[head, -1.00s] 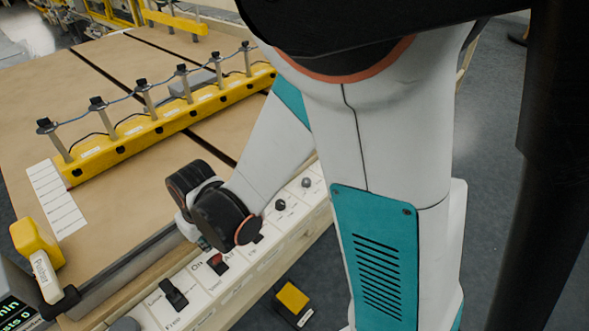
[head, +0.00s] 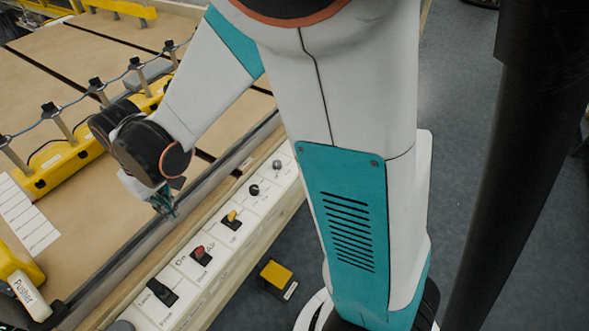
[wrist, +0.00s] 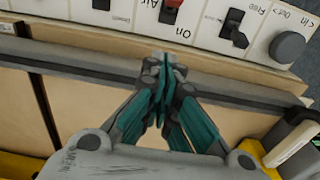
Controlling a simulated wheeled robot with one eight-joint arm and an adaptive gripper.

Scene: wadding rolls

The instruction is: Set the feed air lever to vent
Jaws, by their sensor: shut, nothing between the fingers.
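The red-tipped lever (head: 201,255) sits on the white control panel, beside lettering that reads "On" and seems to read "Air". It also shows at the top edge of the wrist view (wrist: 172,10), where its upper part is cut off. I cannot tell which setting it points to. My gripper (head: 168,211) is shut and empty, above the table-side rail and left of the panel. In the wrist view, its closed teal fingertips (wrist: 164,62) are just short of the lever and appear apart from it.
The panel also carries a black switch (head: 162,291), a yellow-tipped lever (head: 232,219) and round knobs (head: 254,190). A yellow bar with posts (head: 60,158) crosses the tan table. A yellow-topped box (head: 276,273) is on the floor. A yellow pusher handle (head: 22,285) is at lower left.

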